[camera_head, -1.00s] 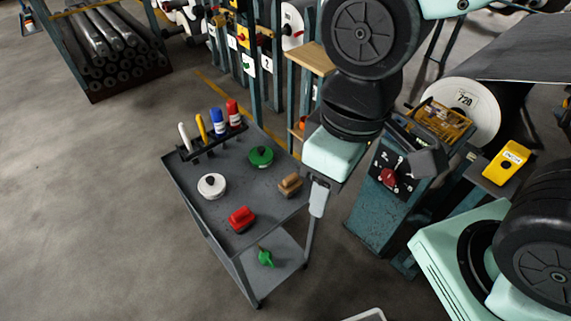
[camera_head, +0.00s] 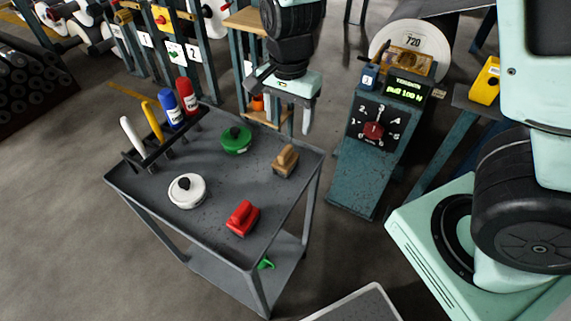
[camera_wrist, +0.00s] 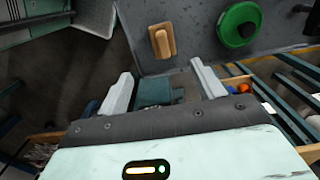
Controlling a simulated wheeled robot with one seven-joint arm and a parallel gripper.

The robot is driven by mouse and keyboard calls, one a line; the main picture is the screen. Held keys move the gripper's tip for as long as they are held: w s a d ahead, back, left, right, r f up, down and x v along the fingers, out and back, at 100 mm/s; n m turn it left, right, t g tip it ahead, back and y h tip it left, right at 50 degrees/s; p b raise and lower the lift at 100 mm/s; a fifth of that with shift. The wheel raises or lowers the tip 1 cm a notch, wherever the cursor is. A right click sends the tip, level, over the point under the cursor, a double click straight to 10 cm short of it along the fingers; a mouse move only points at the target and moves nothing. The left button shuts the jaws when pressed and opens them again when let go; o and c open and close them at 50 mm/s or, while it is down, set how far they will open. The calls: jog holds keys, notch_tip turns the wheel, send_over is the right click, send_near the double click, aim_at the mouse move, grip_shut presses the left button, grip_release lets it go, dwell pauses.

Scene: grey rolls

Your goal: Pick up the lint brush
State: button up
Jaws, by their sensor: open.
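Two brush-like blocks lie on the grey cart top (camera_head: 165,222): a tan wooden one (camera_head: 286,161) near the right edge and a red one (camera_head: 242,218) near the front. I cannot tell for certain which is the lint brush; bristles do not show. The tan block also shows in the wrist view (camera_wrist: 162,41), beyond my fingertips. My gripper (camera_head: 285,101) is open and empty, above and behind the cart's right back corner. In the wrist view its two fingers (camera_wrist: 161,70) stand wide apart, touching neither block.
A green round lidded piece (camera_head: 236,139) and a white one (camera_head: 187,191) sit on the cart. A rack (camera_head: 165,140) with upright white, yellow, blue and red handles lines its left back edge. A teal dial stand (camera_head: 370,155) stands right of the cart, with a floor gap between.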

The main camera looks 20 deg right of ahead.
aim_at(286, 150)
notch_tip(286, 150, down, 8)
jog(key=shift+f+b, duration=0.25)
jog(key=shift+b, duration=0.4)
jog(key=shift+w+a+f+b, duration=0.1)
jog(key=shift+w+f+b, duration=0.1)
jog(key=shift+f, duration=1.15)
jog(key=shift+w+a+f+b, duration=0.1)
jog(key=shift+f+b, duration=0.05)
jog(key=shift+f, duration=1.15)
jog(key=shift+c, duration=0.4)
jog(key=c, duration=1)
notch_tip(286, 150, up, 10)
jog(key=shift+r+p, duration=0.1)
jog(key=shift+p, duration=0.8)
